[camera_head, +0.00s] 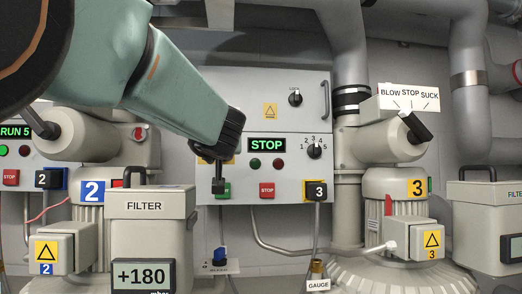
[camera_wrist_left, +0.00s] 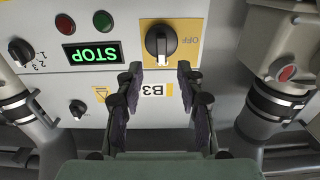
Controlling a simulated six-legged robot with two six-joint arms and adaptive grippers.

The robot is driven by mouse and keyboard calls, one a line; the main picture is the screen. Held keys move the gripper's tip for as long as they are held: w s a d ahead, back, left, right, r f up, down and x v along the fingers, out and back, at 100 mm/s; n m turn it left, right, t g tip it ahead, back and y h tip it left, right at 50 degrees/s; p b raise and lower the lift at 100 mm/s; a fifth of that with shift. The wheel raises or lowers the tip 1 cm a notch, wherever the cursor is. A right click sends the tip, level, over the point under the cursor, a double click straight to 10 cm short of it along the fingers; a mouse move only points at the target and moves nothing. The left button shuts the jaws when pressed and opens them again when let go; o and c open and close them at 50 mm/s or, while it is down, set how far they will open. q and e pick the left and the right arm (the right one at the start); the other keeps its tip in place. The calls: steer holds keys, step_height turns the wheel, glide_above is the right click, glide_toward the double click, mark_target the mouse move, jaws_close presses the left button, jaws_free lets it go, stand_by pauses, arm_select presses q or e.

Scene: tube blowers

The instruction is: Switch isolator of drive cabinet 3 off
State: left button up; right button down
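The isolator of drive cabinet 3 is a black rotary knob (camera_wrist_left: 161,41) on a yellow plate (camera_wrist_left: 186,29) in the left wrist view, where the picture is upside down. Its handle stands vertical in that picture, with the OFF lettering to its right. My left gripper (camera_wrist_left: 158,78) is open and empty. Its fingers point at the knob from below in that picture, one on each side of the B3 label (camera_wrist_left: 153,89). I cannot tell the remaining distance. In the head view my left gripper (camera_head: 218,184) covers most of the isolator on cabinet 3 (camera_head: 229,91). My right gripper is not in view.
The cabinet's green STOP display (camera_head: 266,145) is lit, with dials and lamps around it. A black block marked 3 (camera_head: 316,190) and a red STOP button (camera_head: 267,190) sit below. Filter box (camera_head: 149,232) stands front left, blower 3 (camera_head: 397,185) to the right.

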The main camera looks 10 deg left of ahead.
arm_select(q)
steer(key=p+x, duration=0.2)
steer(key=x, duration=0.4)
steer(key=shift+a+r, duration=0.2)
steer(key=shift+r, duration=0.1)
steer(key=shift+w+f, duration=0.3)
steer(key=shift+w, duration=0.15)
steer(key=c, duration=0.4)
steer(key=shift+s+r, duration=0.1)
steer(key=shift+s, duration=0.05)
jaws_close()
